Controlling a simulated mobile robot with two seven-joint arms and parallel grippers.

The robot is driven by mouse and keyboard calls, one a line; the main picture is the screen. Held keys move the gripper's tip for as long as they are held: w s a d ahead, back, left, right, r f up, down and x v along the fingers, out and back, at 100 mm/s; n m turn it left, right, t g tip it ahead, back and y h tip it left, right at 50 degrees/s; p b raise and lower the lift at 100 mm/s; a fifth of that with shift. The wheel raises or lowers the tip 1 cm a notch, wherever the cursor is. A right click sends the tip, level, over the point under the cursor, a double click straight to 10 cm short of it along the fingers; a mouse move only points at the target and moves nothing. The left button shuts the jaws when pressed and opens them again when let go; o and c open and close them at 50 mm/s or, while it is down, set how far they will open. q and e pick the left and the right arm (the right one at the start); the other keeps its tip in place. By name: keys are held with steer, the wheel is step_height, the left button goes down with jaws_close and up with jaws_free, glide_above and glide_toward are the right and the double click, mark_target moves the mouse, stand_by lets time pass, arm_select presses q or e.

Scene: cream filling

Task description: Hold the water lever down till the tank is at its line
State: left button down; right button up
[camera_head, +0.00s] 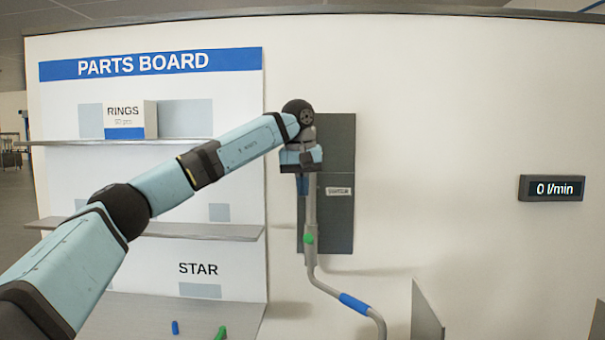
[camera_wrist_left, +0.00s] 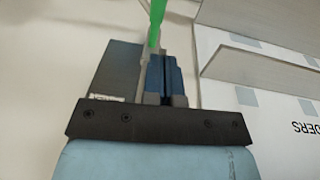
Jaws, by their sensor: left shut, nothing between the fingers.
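A grey pipe (camera_head: 311,205) runs down in front of a dark wall panel (camera_head: 340,150). A green part (camera_head: 308,239) sits on the pipe and may be the water lever. It shows as a green bar (camera_wrist_left: 155,18) at the top of the left wrist view. My left gripper (camera_head: 302,188) points down in front of the panel, above the green part; its fingers (camera_wrist_left: 163,72) are shut and empty. In the wrist view the fingertips look close to the green bar; I cannot tell whether they touch. No tank or fill line can be made out. My right gripper is not in view.
A wall display (camera_head: 552,188) reads 0 l/min. The pipe bends right below, with a blue sleeve (camera_head: 354,303). A parts board (camera_head: 150,85) with shelves stands left, holding a RINGS box (camera_head: 131,120). Small blue (camera_head: 175,327) and green (camera_head: 221,333) pieces lie below.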

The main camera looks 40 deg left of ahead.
mark_target(309, 239)
arm_select(q)
steer(key=f, duration=0.4)
steer(key=d+f+p, duration=0.1)
steer(key=f, duration=0.1)
steer(key=shift+s+d+f, duration=0.1)
steer(key=shift+s+f, duration=0.05)
steer(key=shift+f, duration=0.2)
steer(key=shift+s+d+f, duration=0.15)
steer(key=shift+f, duration=0.25)
